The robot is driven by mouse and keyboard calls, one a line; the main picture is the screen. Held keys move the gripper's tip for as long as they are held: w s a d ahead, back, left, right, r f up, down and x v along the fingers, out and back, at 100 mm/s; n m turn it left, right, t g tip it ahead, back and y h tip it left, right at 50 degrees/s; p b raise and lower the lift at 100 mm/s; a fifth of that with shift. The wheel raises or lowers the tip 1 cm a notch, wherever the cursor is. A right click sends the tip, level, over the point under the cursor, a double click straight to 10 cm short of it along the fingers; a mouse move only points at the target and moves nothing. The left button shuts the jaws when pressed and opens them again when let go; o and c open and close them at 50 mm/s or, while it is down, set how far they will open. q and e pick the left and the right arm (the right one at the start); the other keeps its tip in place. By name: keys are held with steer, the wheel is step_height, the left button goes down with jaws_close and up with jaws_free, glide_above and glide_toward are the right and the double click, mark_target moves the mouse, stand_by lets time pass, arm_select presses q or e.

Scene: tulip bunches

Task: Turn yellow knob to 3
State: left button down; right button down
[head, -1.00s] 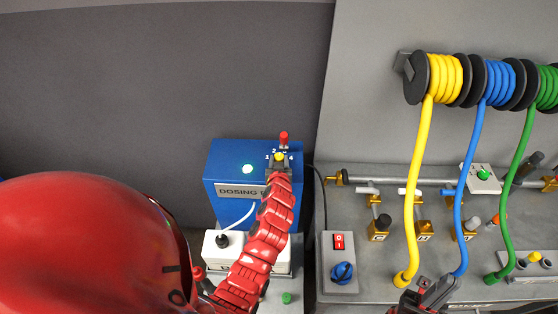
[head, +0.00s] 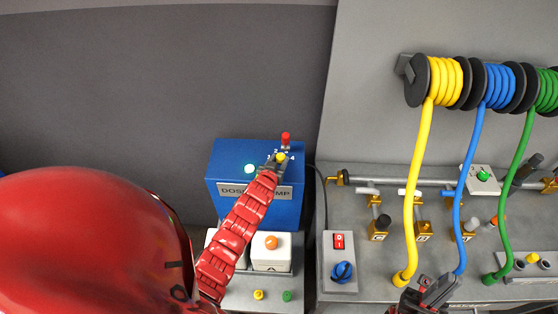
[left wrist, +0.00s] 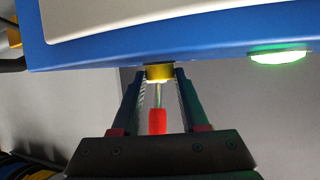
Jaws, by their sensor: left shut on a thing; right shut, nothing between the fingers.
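The yellow knob (head: 281,157) sits at the top right of the blue dosing pump box (head: 228,205), with small printed numbers around it. I cannot tell which number it points to. My left gripper (head: 276,161) is at the knob, reaching from below left. In the left wrist view the yellow knob (left wrist: 159,73) is between the two fingertips, and my left gripper (left wrist: 160,80) is shut on it. My right gripper (head: 426,290) is shut and empty by the lower ends of the yellow and blue hoses.
A red-tipped part (head: 285,138) stands just above the knob. A green lamp (head: 250,169) glows to its left. White boxes, one with an orange button (head: 271,242), stand below the pump. A grey switch box (head: 340,262) and hoses are to the right.

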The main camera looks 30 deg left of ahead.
arm_select(q)
steer(key=shift+f, duration=0.15)
steer(key=shift+c, duration=2.1)
jaws_free()
steer(key=shift+s, duration=0.15)
steer(key=shift+s+r+b, duration=0.2)
steer(key=shift+s+b, duration=0.1)
steer(key=shift+b, duration=0.05)
steer(key=v, duration=1.6)
steer(key=shift+s+d+r+b, duration=0.15)
steer(key=shift+s+r+b, duration=0.05)
steer(key=shift+b, duration=0.2)
